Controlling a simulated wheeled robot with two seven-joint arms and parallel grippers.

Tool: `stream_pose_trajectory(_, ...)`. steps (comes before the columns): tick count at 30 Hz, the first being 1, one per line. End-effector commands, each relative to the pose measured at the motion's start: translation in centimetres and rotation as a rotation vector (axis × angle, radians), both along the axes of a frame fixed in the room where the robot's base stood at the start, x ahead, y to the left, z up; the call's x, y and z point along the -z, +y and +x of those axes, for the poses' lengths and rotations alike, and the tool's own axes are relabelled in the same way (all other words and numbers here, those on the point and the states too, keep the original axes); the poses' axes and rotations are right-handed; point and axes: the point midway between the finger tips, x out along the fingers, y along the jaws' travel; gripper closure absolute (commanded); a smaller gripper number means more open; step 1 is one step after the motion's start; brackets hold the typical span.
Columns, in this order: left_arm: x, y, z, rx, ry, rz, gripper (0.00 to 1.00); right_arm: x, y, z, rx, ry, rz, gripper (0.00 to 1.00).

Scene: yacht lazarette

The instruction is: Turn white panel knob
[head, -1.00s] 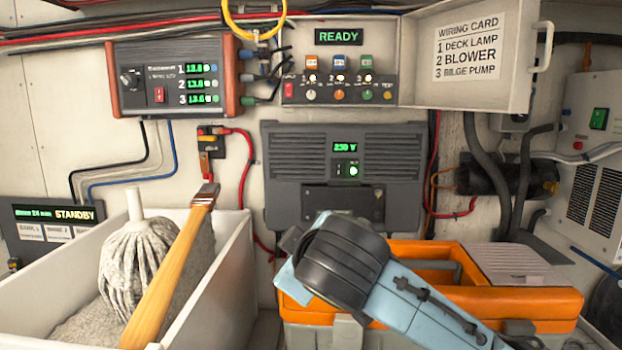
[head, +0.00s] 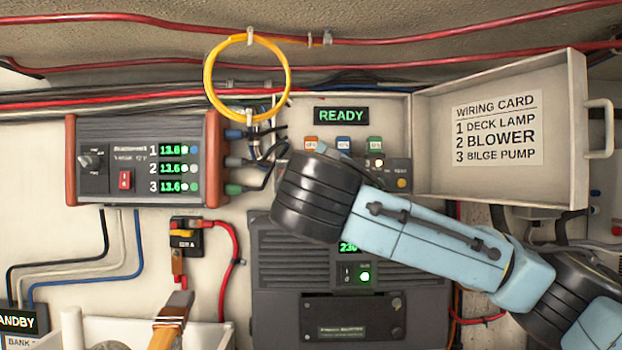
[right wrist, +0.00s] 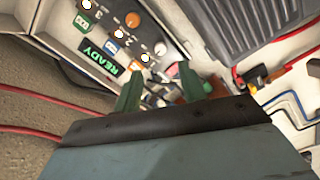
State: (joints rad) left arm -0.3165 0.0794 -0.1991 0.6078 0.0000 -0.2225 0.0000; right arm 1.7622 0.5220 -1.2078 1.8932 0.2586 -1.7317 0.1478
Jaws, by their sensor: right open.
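The white knob (right wrist: 160,48) shows in the right wrist view as a small pale round knob on the panel, a little beyond the fingertips. My right gripper (right wrist: 157,76) is open, with green fingers apart and pointing toward the panel. I cannot see the fingers touching the knob. In the head view my right arm's dark wrist covers the lower left of the switch panel (head: 402,158) and hides the white knob. The READY display (head: 341,116) is lit green above.
An orange knob (right wrist: 133,19) sits near the white one. The open cover with the wiring card (head: 497,128) stands right of the panel. A power supply (head: 145,160) with cables is at left; a yellow cable loop (head: 208,80) hangs above. A grey inverter (head: 290,312) is below.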

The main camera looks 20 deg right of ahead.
Motion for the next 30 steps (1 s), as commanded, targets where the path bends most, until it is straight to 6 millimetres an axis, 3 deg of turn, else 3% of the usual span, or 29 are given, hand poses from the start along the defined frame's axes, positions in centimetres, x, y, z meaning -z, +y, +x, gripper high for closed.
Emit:
stream_pose_trajectory(6,-2.0,-0.1,1.1,0.001,-0.017,-0.002,0.64,-0.3,-1.4,4.6,0.004,0.002,0.001,0.59)
stream_pose_trajectory(13,-3.2,-0.2,3.1,0.001,-0.050,-0.006,0.64,-0.2,-2.3,7.7,0.001,0.002,0.001,0.59)
stream_pose_trajectory(26,-3.3,-0.1,1.8,0.002,-0.030,-0.003,0.64,0.0,-2.5,8.6,-0.001,0.001,0.000,0.59)
stream_pose_trajectory(30,-3.3,-0.1,1.8,0.002,-0.028,-0.003,0.64,0.0,-2.5,8.6,-0.001,0.001,0.000,0.77)
